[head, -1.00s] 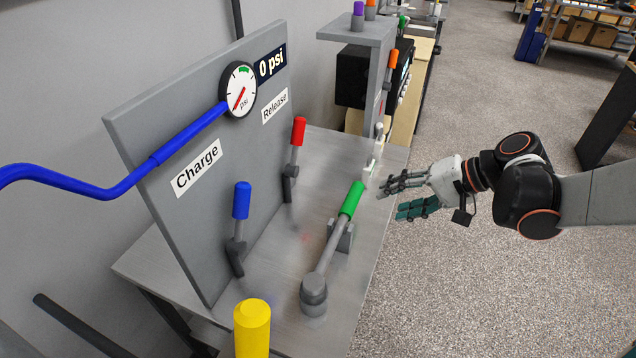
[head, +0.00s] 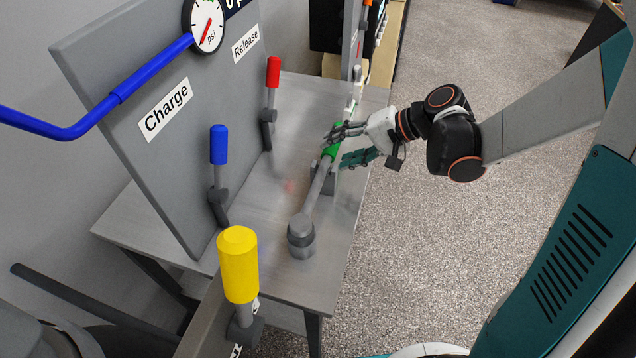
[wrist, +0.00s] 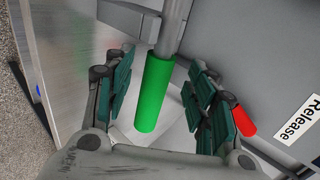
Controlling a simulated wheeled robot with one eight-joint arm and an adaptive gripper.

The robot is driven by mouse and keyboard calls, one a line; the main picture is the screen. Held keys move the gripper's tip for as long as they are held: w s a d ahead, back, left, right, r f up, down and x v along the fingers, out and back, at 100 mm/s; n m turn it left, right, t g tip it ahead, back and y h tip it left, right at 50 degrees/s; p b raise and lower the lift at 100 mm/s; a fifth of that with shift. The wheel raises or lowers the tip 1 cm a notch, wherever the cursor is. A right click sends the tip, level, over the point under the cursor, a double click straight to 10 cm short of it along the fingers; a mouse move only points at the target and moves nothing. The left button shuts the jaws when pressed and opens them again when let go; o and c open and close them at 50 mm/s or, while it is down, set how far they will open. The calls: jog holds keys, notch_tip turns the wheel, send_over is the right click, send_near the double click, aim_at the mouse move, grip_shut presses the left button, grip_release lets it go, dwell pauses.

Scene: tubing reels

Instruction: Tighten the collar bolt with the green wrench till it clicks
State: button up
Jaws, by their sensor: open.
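The green wrench has a grey shaft (head: 316,190) and a green grip (head: 331,151), and lies over the metal bench. Its far end sits on the grey collar bolt (head: 301,232). A small grey block stands under the shaft near the grip. My gripper (head: 348,147) is at the green grip, its fingers partly hiding it in the head view. In the wrist view the green grip (wrist: 155,95) lies between the open fingers of my gripper (wrist: 165,95), with visible gaps on both sides.
A grey panel carries a gauge (head: 204,25), a Charge label and a Release label. A blue-handled lever (head: 219,145) and a red-handled lever (head: 273,72) stand between panel and wrench. A yellow handle (head: 238,264) is at the near edge. Open floor lies right of the bench (head: 335,235).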

aim_at(335, 149)
jog(key=x, duration=0.2)
jog(key=b+x, duration=0.1)
jog(key=x, duration=0.1)
jog(key=shift+w+d+f, duration=0.1)
jog(key=shift+w+f, duration=0.05)
jog(key=shift+w, duration=0.2)
grip_shut()
jog(key=shift+r, duration=0.2)
